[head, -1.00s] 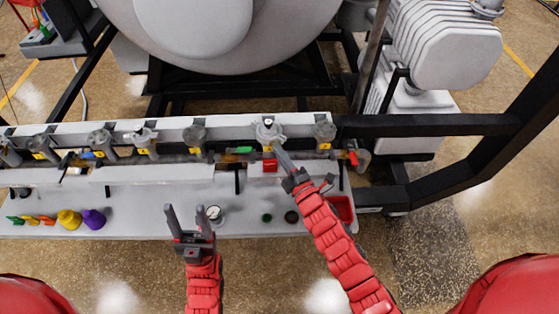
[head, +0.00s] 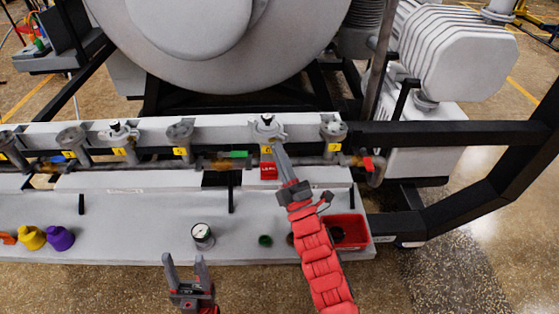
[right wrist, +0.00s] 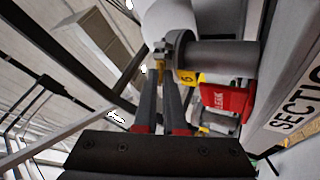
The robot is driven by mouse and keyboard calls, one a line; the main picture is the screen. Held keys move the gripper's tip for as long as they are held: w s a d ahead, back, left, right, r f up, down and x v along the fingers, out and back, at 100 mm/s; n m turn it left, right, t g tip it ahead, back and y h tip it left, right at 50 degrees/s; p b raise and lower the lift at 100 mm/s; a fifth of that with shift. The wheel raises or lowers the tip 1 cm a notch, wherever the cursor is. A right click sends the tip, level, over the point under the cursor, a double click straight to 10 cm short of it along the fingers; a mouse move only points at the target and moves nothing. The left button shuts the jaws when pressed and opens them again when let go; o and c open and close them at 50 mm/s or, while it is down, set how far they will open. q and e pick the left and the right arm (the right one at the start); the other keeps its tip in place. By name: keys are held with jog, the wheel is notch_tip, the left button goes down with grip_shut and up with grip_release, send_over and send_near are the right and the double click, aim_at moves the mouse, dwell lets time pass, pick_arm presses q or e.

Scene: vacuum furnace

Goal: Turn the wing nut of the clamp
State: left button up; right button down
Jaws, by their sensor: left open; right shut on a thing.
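The clamp (head: 267,130) is a grey ring around a pipe flange on the manifold, by the yellow label 6. It also shows in the right wrist view (right wrist: 180,48). The small brass-coloured wing nut (right wrist: 158,66) is at its side and mostly hidden by the fingers. My right gripper (head: 278,145) reaches up to the clamp, with its two fingers (right wrist: 162,84) closed on the wing nut. My left gripper (head: 186,260) is open and empty, low in the head view, in front of the bench edge and away from the clamp.
A red tag (head: 269,171) hangs just below the clamp. Several similar ports line the manifold. On the bench (head: 130,225) are a gauge (head: 203,236), a purple cap (head: 60,238), a yellow cap (head: 32,237) and a red tray (head: 354,229). A black frame bar (head: 440,133) crosses at right.

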dwell(0.3)
jog(key=c, duration=1)
grip_release()
